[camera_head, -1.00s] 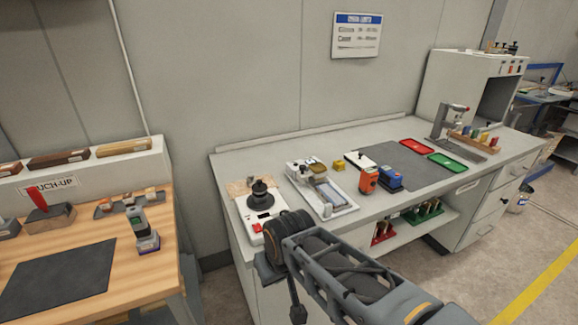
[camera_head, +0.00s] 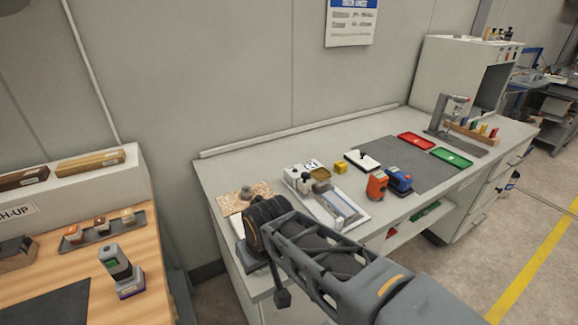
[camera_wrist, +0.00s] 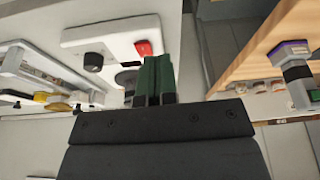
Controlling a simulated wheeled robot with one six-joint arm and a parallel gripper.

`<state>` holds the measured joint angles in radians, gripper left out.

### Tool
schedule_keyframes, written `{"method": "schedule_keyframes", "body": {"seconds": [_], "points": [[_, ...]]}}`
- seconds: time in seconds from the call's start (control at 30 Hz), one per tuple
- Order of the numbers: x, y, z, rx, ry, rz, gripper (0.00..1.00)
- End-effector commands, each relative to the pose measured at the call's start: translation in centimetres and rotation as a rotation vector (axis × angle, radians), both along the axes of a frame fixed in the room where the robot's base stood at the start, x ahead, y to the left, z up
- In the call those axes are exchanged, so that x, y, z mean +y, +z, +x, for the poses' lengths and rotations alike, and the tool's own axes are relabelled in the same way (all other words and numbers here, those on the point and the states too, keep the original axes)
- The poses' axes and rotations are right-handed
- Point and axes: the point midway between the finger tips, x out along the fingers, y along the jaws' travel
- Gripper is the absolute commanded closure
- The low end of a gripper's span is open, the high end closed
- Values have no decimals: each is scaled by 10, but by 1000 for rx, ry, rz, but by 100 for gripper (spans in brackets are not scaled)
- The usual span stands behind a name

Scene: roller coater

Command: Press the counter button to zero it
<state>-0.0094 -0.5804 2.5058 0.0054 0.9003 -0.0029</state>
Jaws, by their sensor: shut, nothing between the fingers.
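My gripper (camera_wrist: 156,78) shows in the wrist view with its green-padded fingers together and nothing between them. A white box (camera_wrist: 110,38) with a red button (camera_wrist: 143,48) and a black knob (camera_wrist: 93,60) lies just beyond the fingertips, which look apart from the red button. In the head view my arm hides most of this box and the fingertips. A small white round dial (camera_head: 311,164) stands by the roller tray (camera_head: 345,208) on the grey bench. I cannot tell for certain which part is the counter button.
An orange device (camera_head: 376,187) and a blue device (camera_head: 398,180) stand right of the tray. Red (camera_head: 415,141) and green (camera_head: 450,158) trays lie farther back. A wooden bench (camera_head: 140,245) holds a green-screened device (camera_head: 118,265) at left. A gap separates the benches.

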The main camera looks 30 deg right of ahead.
Motion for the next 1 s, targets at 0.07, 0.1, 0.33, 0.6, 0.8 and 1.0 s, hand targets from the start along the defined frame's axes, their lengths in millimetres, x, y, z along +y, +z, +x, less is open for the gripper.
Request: {"method": "schedule_keyframes", "body": {"seconds": [0.07,0.1,0.33,0.6,0.8,1.0], "points": [[0,0,0,0,0,0,100],[0,0,0,0,0,0,100],[-5,12,20,-11,-39,31,100],[-64,63,141,-116,-254,199,100],[-149,80,228,-240,-425,315,100],[-232,81,276,-352,-551,383,100]]}}
